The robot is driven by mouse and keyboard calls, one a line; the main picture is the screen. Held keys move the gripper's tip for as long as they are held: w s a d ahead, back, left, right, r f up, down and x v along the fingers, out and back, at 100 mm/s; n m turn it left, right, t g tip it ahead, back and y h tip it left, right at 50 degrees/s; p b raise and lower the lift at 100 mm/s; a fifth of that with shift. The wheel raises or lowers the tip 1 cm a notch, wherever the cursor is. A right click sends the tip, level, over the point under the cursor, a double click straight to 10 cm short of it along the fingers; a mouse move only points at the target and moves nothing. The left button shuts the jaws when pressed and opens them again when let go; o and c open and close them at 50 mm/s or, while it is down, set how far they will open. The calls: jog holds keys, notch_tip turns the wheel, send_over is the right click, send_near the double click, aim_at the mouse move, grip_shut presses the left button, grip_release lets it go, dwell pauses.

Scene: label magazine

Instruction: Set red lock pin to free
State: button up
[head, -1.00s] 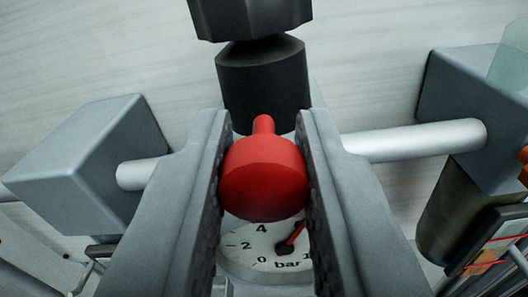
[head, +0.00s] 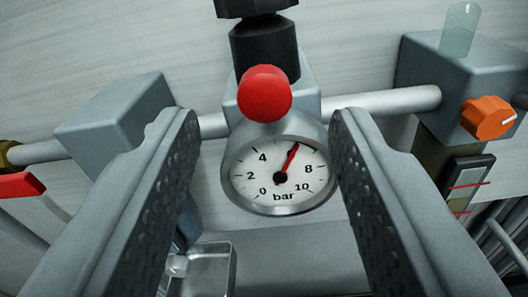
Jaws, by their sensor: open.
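The red lock pin (head: 265,93) has a round red head and sits in front of the grey block behind the pressure gauge, just below the black knob. My gripper (head: 262,125) is open, with one finger on each side of the picture. The pin head lies between the lines of the two fingers, with wide gaps on both sides, and neither finger touches it. The pin's stem is hidden behind its head.
The round pressure gauge (head: 279,175) sits right below the pin, its needle near 6 bar. A black knob (head: 264,48) stands above. An orange knob (head: 487,118) is at right, a red lever (head: 20,186) at left. A clear cup (head: 205,268) is below.

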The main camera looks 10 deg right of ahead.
jog(key=v, duration=1.2)
jog(key=shift+s, duration=0.35)
jog(key=shift+a, duration=0.1)
jog(key=s+d+r+n+t+y, duration=0.2)
jog(key=s+r+n+t+y, duration=0.1)
jog(key=s+r+y, duration=0.4)
jog(key=s+d+f+n+g, duration=0.1)
jog(key=s+d+f, duration=0.1)
jog(key=s, duration=0.4)
jog(key=s+d+f+n+g+h, duration=0.1)
jog(key=s+f, duration=0.2)
jog(key=s, duration=0.4)
jog(key=shift+d+f+g, duration=0.2)
jog(key=shift+d+g, duration=0.15)
jog(key=shift+g, duration=0.05)
dwell(1.3)
